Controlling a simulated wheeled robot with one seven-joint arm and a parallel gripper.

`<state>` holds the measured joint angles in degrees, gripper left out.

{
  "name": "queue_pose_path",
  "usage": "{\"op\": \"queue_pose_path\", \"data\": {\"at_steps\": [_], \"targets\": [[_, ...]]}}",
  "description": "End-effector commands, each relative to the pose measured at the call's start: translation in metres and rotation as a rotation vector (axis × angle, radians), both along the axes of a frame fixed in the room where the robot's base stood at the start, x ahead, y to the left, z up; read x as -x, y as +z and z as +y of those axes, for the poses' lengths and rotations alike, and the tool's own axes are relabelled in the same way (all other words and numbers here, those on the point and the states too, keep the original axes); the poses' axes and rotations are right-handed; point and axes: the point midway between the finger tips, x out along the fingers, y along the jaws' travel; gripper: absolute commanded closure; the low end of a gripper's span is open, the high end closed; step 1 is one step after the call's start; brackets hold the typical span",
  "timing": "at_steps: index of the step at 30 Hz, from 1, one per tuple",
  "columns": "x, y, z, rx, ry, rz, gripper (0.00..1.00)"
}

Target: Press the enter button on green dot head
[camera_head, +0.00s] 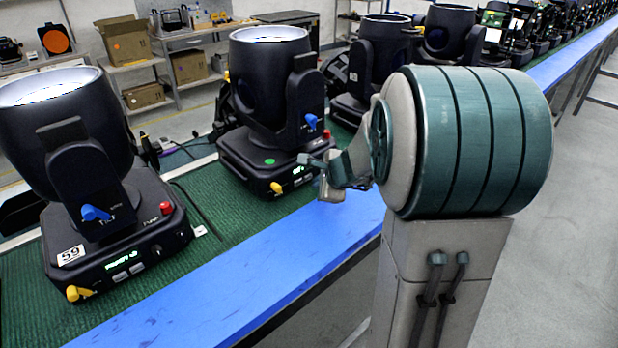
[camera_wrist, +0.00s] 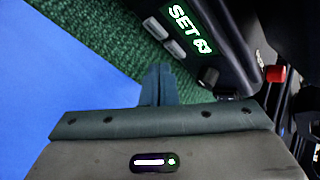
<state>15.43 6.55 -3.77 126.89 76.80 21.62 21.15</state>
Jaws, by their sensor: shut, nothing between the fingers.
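The green dot head (camera_head: 272,95) is a black moving light with a green dot (camera_head: 269,161) on its base. It stands upright on the green belt. In the wrist view, its front panel has a lit display (camera_wrist: 187,28) reading "SET 63", two pale buttons (camera_wrist: 165,38) beside it, and a dark round knob (camera_wrist: 208,77). I cannot tell which is enter. My gripper (camera_wrist: 160,72) is shut and empty, its fingertips over the green belt beside the panel, apparently not touching it. In the head view my gripper (camera_head: 328,180) is at the head's front right corner, partly hiding the panel.
A similar head labelled 59 (camera_head: 80,170) stands to the left. More heads (camera_head: 370,65) line the belt behind my arm. The blue belt edge (camera_head: 230,270) is clear in front. Blue lever (camera_head: 311,121), yellow lever (camera_head: 276,187) and red connector (camera_head: 327,134) stick out from the green dot head.

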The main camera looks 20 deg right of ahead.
Motion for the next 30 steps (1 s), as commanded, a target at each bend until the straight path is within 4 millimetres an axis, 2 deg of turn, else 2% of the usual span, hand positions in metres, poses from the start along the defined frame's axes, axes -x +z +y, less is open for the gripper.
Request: {"op": "queue_pose_path", "data": {"at_steps": [30], "targets": [[-0.0086, 0.0, 0.0035, 0.0, 0.0, 0.0, 1.0]]}}
